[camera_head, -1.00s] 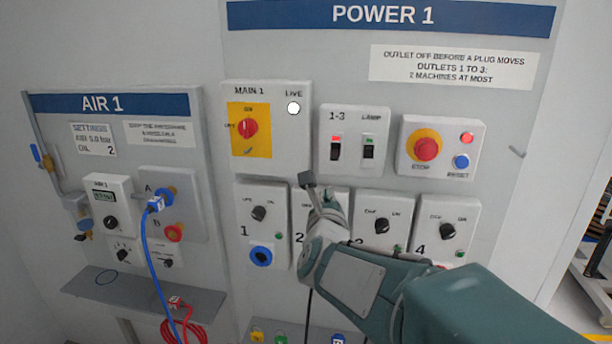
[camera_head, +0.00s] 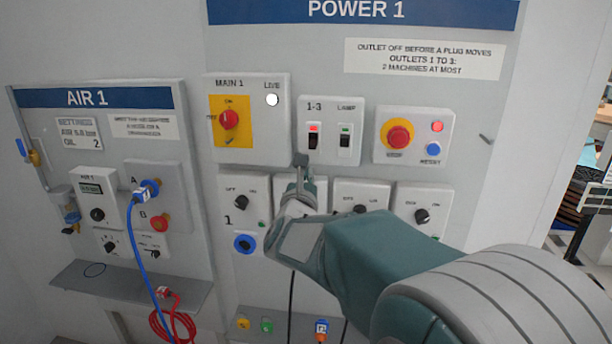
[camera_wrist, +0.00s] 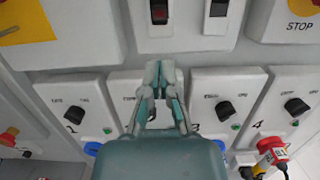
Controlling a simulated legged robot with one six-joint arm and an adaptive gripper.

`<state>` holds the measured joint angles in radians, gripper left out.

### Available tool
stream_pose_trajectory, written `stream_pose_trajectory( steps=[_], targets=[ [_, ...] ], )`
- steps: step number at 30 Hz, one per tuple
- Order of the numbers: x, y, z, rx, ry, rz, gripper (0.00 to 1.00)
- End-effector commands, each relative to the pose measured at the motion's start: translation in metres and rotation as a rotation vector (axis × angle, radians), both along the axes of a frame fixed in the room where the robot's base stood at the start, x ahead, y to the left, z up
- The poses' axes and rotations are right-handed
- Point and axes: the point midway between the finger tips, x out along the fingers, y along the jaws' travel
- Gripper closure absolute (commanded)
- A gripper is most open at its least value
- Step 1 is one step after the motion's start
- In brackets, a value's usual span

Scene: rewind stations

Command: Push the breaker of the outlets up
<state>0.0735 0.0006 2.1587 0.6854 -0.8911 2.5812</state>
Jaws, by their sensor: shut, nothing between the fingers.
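In the wrist view the closed fingers (camera_wrist: 160,72) point up toward that box, below the breaker. I cannot tell whether the tips touch the panel.
A red rotary main switch (camera_head: 229,119) is to the left and a red stop button (camera_head: 398,136) to the right. Outlet boxes with black knobs lie below, partly hidden by my arm. The AIR 1 panel (camera_head: 60,97) with a blue hose is at the far left.

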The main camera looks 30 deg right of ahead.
Motion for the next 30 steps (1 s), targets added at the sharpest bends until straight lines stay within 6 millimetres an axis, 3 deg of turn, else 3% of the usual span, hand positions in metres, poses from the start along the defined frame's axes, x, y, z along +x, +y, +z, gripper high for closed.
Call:
stream_pose_trajectory(
  steps=[6,12,30],
  targets=[
    [0.034,-0.023,0.006,0.000,0.001,-0.002,1.00],
    [0.052,-0.035,0.009,0.000,0.001,0.000,1.00],
    [0.055,-0.037,0.011,0.012,0.016,0.000,1.00]
  ],
)
